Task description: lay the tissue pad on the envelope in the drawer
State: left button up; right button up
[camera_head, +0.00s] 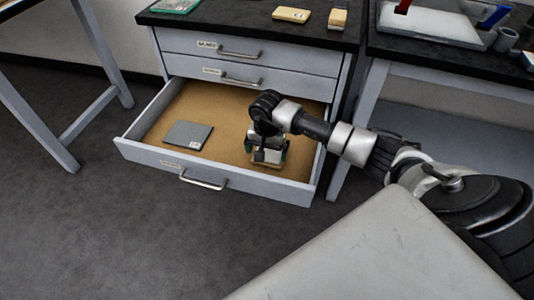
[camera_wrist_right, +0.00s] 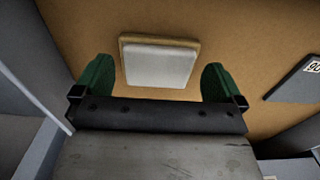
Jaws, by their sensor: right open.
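A white pad (camera_wrist_right: 158,66), which looks like the tissue pad, lies flat on a slightly larger tan piece (camera_wrist_right: 128,43) in the open drawer (camera_head: 240,186). The tan piece may be the envelope. It shows along its edge past the pad. My right gripper (camera_head: 268,155) is over them at the drawer's right side. In the wrist view its green fingers (camera_wrist_right: 157,75) are open, apart on either side of the pad's near part, with nothing gripped. In the head view the gripper hides most of the pad. My left gripper is not in view.
A flat grey labelled piece (camera_head: 188,135) lies in the drawer's left half, also in the wrist view (camera_wrist_right: 297,82). The drawer's walls stand around the right gripper. A yellow labelled item (camera_head: 291,14) and a small tan block (camera_head: 337,18) sit on the cabinet top.

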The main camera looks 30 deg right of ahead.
aim_at(267, 158)
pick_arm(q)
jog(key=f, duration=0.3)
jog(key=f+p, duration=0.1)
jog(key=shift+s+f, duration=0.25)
pick_arm(e)
notch_tip(267, 158, up, 10)
jog(key=shift+f, duration=0.2)
